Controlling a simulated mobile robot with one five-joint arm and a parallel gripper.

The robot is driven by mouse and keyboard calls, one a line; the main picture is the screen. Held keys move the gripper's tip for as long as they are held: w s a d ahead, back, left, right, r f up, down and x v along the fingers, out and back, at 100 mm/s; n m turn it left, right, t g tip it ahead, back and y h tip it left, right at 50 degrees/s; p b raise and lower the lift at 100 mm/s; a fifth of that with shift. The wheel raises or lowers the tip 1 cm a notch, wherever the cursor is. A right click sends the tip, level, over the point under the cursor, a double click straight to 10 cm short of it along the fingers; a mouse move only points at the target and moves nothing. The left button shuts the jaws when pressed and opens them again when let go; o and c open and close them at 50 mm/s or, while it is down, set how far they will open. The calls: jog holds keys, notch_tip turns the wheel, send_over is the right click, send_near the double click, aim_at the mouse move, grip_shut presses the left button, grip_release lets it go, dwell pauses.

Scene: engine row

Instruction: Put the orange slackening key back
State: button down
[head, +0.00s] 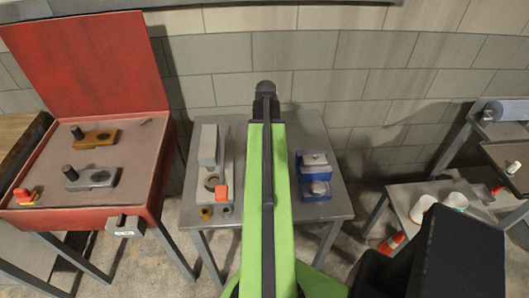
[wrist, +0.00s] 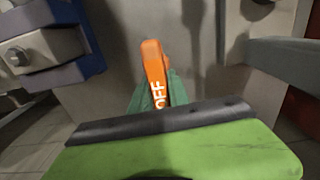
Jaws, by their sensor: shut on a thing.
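In the head view my green arm reaches over the middle table (head: 340,208) and hides the gripper and the key. The place where the key belongs cannot be told from these frames.
A blue block with metal parts (head: 314,175) stands right of my arm; it also shows in the wrist view (wrist: 85,60). Left of my arm are a grey block (head: 208,145) and an orange-red piece (head: 221,192). An open red case (head: 85,60) stands far left.

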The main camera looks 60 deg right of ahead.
jog(key=shift+f, duration=0.5)
jog(key=c, duration=1.3)
grip_release()
jog(key=shift+r, duration=0.1)
jog(key=shift+o, duration=0.2)
jog(key=shift+r, duration=0.1)
notch_tip(320, 180, up, 12)
jog(key=p, duration=1.2)
jog(key=shift+r+p, duration=0.1)
jog(key=shift+p, duration=0.2)
